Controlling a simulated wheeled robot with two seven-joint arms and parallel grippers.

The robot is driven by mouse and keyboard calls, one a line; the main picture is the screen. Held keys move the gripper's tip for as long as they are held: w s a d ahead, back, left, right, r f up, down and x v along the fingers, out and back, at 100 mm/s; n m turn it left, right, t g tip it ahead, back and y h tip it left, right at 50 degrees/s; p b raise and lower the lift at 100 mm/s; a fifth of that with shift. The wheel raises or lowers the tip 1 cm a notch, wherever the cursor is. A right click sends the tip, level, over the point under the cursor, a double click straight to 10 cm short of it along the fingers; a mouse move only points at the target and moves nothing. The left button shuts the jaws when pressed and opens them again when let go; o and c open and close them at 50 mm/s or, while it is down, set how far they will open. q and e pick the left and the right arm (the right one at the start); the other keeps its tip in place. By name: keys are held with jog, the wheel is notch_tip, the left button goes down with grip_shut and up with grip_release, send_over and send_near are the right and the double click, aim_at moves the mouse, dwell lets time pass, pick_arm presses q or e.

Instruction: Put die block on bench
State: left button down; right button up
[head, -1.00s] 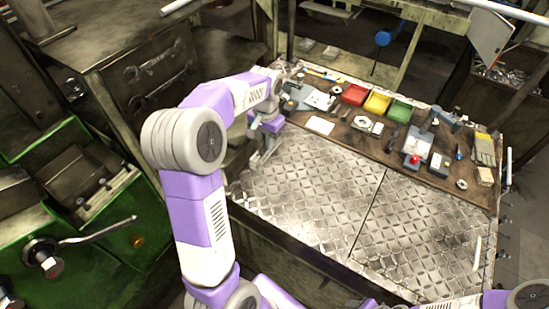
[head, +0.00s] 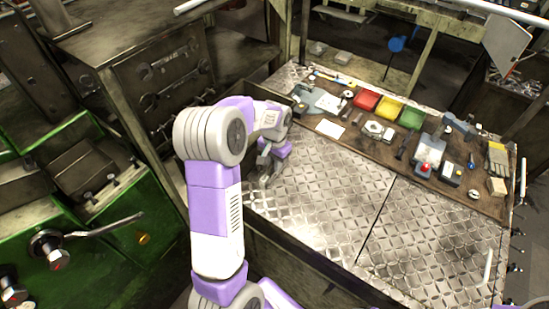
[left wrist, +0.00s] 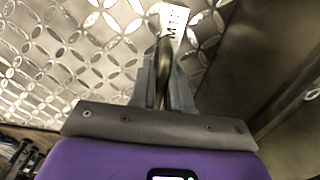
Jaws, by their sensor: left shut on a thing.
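My left gripper (head: 267,178) is low over the left end of the bench (head: 335,205), which has a bright diamond-plate top. In the left wrist view its fingers (left wrist: 162,85) are shut on a dark, rounded bar or loop (left wrist: 164,60). A pale piece with dark lettering, seemingly the die block (left wrist: 173,22), shows just beyond the fingertips. Most of it is hidden or too small to tell, and I cannot tell whether it touches the plate. My right gripper is not in view.
Red (head: 367,100), yellow (head: 389,109) and green (head: 412,117) bins stand at the bench's back among several tools. A red-knobbed device (head: 428,160) and gloves (head: 497,158) are at the back right. The middle and front plate are clear. A green machine (head: 120,235) stands at left.

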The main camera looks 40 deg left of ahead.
pick_arm(q)
jog(key=c, duration=1.1)
grip_release()
jog(key=shift+s+d, duration=0.1)
jog(key=shift+r, duration=0.45)
notch_tip(320, 180, up, 11)
jog(key=shift+r+p, duration=0.15)
jog(key=shift+p, duration=0.5)
